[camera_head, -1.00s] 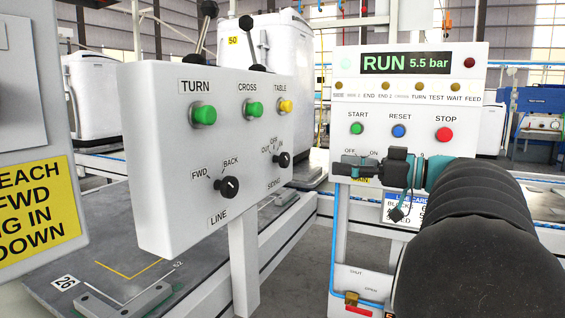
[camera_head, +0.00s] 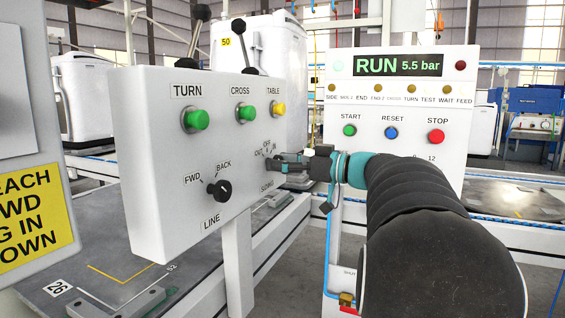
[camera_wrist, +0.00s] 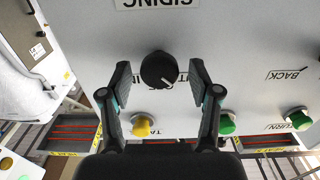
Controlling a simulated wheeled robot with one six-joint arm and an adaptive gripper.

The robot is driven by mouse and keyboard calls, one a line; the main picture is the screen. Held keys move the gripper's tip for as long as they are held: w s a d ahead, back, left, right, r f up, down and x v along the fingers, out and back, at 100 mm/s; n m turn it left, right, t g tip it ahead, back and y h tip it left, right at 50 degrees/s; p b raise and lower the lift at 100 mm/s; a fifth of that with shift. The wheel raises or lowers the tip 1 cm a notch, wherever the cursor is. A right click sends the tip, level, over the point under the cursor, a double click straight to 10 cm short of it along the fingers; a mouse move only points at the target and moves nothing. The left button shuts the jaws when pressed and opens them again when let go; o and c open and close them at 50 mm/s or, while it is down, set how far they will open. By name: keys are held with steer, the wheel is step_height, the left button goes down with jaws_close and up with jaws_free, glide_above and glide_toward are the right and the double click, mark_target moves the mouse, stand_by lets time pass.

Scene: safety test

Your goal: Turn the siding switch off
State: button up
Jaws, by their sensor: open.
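The siding switch is a round black knob (camera_wrist: 158,70) on a white panel, under the upside-down SIDING label in the wrist view. Its white pointer line slants down and slightly right there. The lettering around it is partly covered by my fingers. My gripper (camera_wrist: 160,75) is open, with one finger on each side of the knob; contact cannot be told. In the head view my gripper (camera_head: 284,164) reaches left to the right part of the panel (camera_head: 150,150) and mostly hides the knob.
The LINE knob (camera_head: 220,190) and the green TURN (camera_head: 196,121), green CROSS (camera_head: 246,113) and yellow TABLE (camera_head: 279,109) buttons share the panel. Two black-topped levers rise behind it. A RUN console (camera_head: 395,110) stands to the right. A yellow sign (camera_head: 35,217) is at left.

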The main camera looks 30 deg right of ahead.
steer(key=c, duration=1.1)
steer(key=shift+f+m, duration=0.1)
steer(key=shift+m, duration=0.3)
steer(key=m+b, duration=0.2)
steer(key=m, duration=0.6)
steer(key=shift+d, duration=0.1)
